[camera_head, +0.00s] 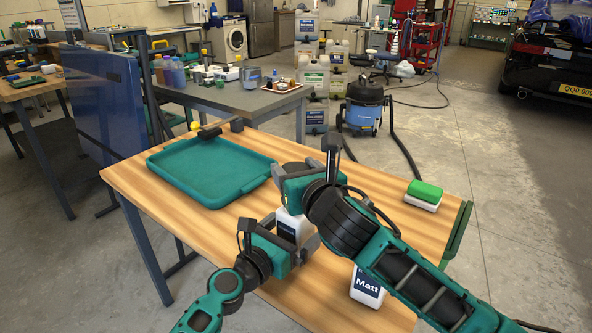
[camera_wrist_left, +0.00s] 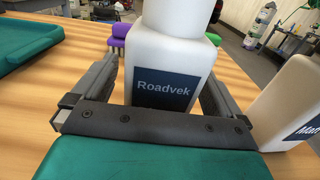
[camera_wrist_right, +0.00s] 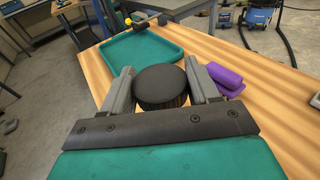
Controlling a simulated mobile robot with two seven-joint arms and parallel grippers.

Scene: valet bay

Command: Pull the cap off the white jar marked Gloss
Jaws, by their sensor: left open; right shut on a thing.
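A white jar (camera_head: 293,224) stands on the wooden table, its label dark. In the left wrist view the label on this jar (camera_wrist_left: 174,70) reads "Roadvek"; I see no "Gloss" wording. My left gripper (camera_head: 288,232) is open, with its fingers on either side of the jar body. My right gripper (camera_head: 306,165) is above it, shut on a round dark cap (camera_wrist_right: 161,84). The jar's top is hidden, so I cannot tell whether the cap still sits on it. A second white jar (camera_head: 366,286), marked "Matt", stands nearer, partly behind my right arm.
A green tray (camera_head: 213,197) lies at the table's far left. A green-and-white block (camera_head: 424,192) lies at the right. A purple block (camera_wrist_right: 226,80) shows beside the cap in the right wrist view. A blue vacuum (camera_head: 364,105) stands on the floor beyond.

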